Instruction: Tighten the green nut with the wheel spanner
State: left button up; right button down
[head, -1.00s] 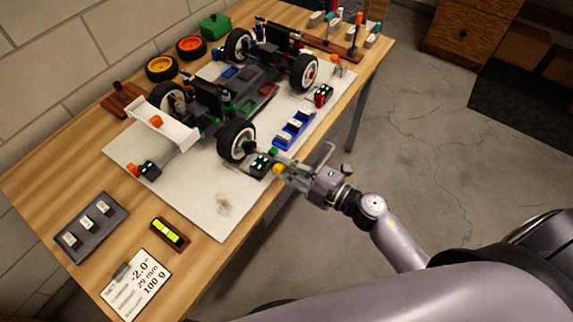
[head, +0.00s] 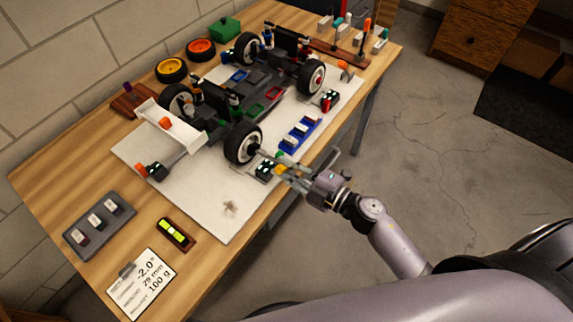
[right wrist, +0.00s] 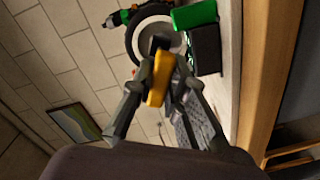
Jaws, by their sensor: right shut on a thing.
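My right gripper (head: 288,172) is at the near edge of the table, beside the car's near-side wheel (head: 243,143). It is shut on the wheel spanner (right wrist: 158,82), which has a yellow handle and a dark head. In the right wrist view the dark head points at the wheel's pale hub (right wrist: 157,28) and covers part of it. I cannot tell whether the head touches the hub. I cannot make out the green nut; the spanner head may hide it. My left gripper is not in view.
A small dark block (head: 265,170) stands close to the gripper; a green block (right wrist: 195,14) is close to the wheel in the wrist view. A blue tray (head: 300,133) lies on the white mat (head: 220,205). A yellow level (head: 173,233) lies at the near left.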

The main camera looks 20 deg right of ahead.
jog(key=shift+r+m, duration=0.1)
jog(key=shift+m, duration=0.2)
jog(key=shift+m+p, duration=0.5)
jog(key=shift+p, duration=0.05)
dwell(0.3)
jog(key=shift+m+p, duration=0.5)
